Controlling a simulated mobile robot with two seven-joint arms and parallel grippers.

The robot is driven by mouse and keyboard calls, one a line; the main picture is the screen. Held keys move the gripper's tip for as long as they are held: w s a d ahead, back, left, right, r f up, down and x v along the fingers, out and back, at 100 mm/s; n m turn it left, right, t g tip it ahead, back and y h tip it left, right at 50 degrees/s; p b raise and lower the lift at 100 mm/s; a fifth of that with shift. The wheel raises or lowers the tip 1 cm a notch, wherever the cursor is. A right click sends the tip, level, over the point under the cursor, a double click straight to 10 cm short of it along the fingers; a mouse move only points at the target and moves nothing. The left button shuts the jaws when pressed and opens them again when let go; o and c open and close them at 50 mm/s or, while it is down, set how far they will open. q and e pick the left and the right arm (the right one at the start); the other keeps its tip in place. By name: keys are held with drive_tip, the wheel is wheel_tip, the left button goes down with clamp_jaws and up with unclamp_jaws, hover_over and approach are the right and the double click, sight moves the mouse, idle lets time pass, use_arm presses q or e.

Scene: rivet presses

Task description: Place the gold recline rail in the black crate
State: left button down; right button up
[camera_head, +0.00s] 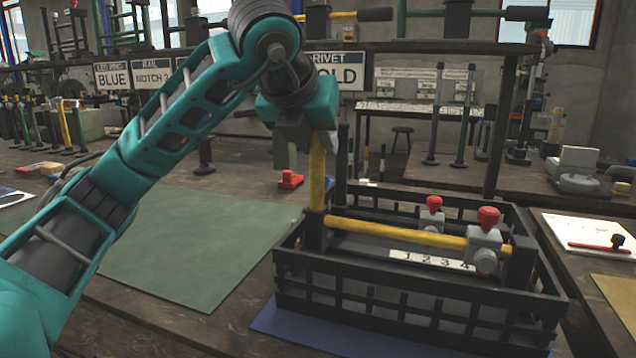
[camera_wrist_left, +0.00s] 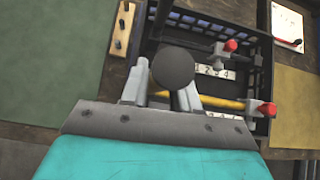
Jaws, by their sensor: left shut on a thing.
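My left gripper (camera_head: 312,145) is shut on an upright gold rail (camera_head: 317,175) at the near left corner of the black crate (camera_head: 400,283). The rail's dark lower end (camera_head: 316,236) is at the crate's left end; I cannot tell whether it touches the floor. In the left wrist view, a round dark end (camera_wrist_left: 172,68) shows between the fingers. A second gold bar (camera_head: 400,235) lies across the crate, with a grey clamp and red knob (camera_head: 488,217) near its right end. I cannot tell whether the two bars are joined. My right gripper is not in view.
Another red-knobbed clamp (camera_head: 434,204) and a 1-2-3-4 label (camera_head: 430,259) are in the crate. A green mat (camera_head: 190,245) lies to the left, clear except for my arm over it. A red block (camera_head: 290,180) sits behind. A white panel (camera_head: 590,236) lies to the right.

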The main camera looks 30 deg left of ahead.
sight(315, 166)
use_arm(q)
drive_tip(key=shift+f, duration=0.5)
wheel_tip(315, 166, down, 4)
drive_tip(key=shift+r+b, duration=0.1)
drive_tip(key=shift+b, duration=0.65)
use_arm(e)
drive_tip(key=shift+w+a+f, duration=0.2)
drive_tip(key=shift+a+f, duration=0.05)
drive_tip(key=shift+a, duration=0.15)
use_arm(q)
drive_tip(key=c, duration=0.8)
unclamp_jaws()
drive_tip(key=shift+c, duration=0.2)
drive_tip(key=shift+s+r, duration=0.3)
drive_tip(key=shift+r, duration=0.05)
drive_tip(key=p+v, duration=0.4)
drive_tip(key=v, duration=0.7)
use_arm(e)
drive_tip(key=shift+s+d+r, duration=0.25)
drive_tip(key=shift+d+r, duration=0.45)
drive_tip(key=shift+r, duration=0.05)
use_arm(q)
drive_tip(key=shift+s, duration=0.1)
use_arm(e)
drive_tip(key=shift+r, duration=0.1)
